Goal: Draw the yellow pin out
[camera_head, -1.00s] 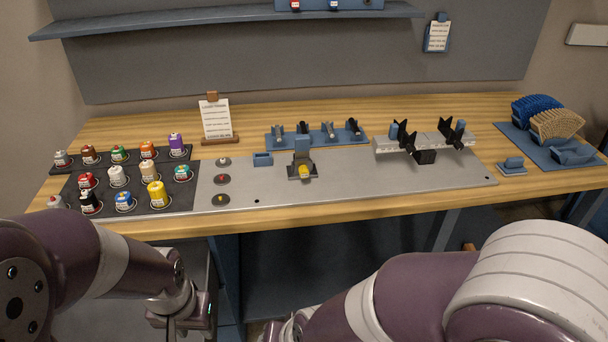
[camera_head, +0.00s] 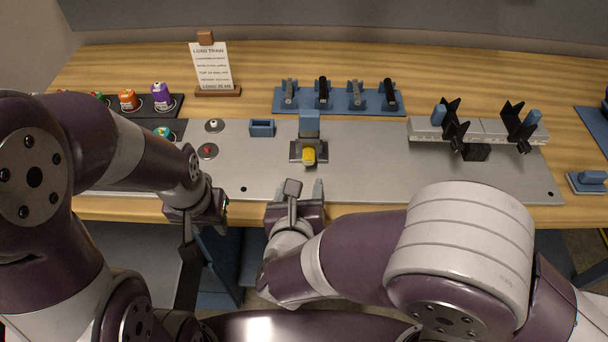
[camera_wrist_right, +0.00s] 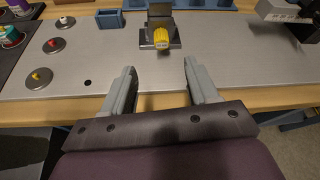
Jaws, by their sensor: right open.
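The yellow pin (camera_head: 309,156) shows as a yellow knob at the front of a small dark fixture with a blue upright block (camera_head: 309,124) on the grey plate. In the right wrist view the yellow pin (camera_wrist_right: 161,38) points toward me, ahead of the fingers. My right gripper (camera_head: 294,190) is open and empty at the plate's front edge, short of the pin and slightly left of it in the head view. In the wrist view its two fingers (camera_wrist_right: 160,82) are spread wide with nothing between them. My left gripper (camera_head: 205,208) hangs at the table's front edge; its fingers are not clear.
A blue open box (camera_head: 262,128) stands left of the fixture. A blue rack (camera_head: 340,103) with several dark and grey pieces is behind it. A grey rail with black brackets (camera_head: 470,128) is at the right. The plate (camera_head: 400,180) in front is clear.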

